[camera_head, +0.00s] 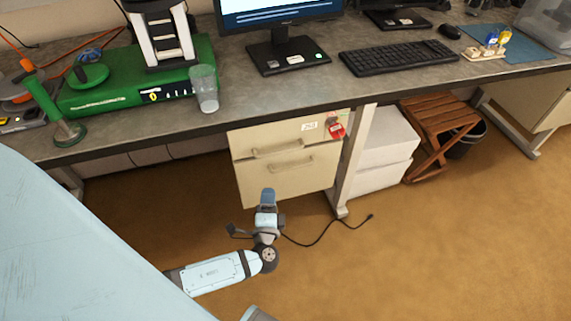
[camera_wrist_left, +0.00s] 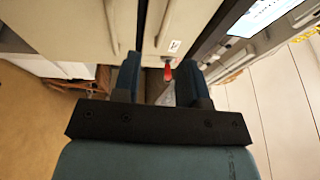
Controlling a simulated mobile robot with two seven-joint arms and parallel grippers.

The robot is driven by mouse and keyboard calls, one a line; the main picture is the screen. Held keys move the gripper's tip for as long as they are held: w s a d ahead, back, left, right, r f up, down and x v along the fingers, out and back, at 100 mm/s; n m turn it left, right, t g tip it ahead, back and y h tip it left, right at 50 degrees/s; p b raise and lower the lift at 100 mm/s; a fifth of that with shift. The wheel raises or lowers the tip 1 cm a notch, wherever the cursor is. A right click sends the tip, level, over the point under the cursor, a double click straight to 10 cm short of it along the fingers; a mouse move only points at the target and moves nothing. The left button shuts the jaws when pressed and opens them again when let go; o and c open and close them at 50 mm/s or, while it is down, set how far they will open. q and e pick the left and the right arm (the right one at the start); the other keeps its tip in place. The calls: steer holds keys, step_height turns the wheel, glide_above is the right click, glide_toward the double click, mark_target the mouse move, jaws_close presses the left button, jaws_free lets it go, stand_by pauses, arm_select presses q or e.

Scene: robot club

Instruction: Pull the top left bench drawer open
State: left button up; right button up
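The cream drawer unit (camera_head: 287,185) hangs under the bench. Its top drawer (camera_head: 243,140) has a bar handle (camera_head: 278,149), and a second handle (camera_head: 291,165) sits just below on the lower drawer. Both drawer fronts look shut. In the left wrist view the top handle (camera_wrist_left: 164,24) and lower handle (camera_wrist_left: 112,25) run up the picture, beyond the fingers. My left gripper (camera_head: 268,193) is low in front of the unit, below both handles. In the wrist view its blue fingers (camera_wrist_left: 158,76) are apart with nothing held between them. My right gripper is not visible.
A red tag (camera_head: 337,130) hangs at the top drawer's right end. The bench leg (camera_head: 352,165) stands right of the unit. A clear cup (camera_head: 205,88) stands near the bench edge (camera_head: 130,142). A black cable (camera_head: 325,232) lies on the otherwise open floor, with a wooden stool (camera_head: 438,125) farther right.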

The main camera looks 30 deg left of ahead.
arm_select(q)
steer(key=shift+m+t+h, duration=0.4)
steer(key=shift+m+t, duration=0.4)
steer(key=shift+m, duration=0.1)
steer(key=x, duration=0.9)
steer(key=d+p+x, duration=0.1)
steer(key=x, duration=0.4)
steer(key=shift+w, duration=0.3)
jaws_close()
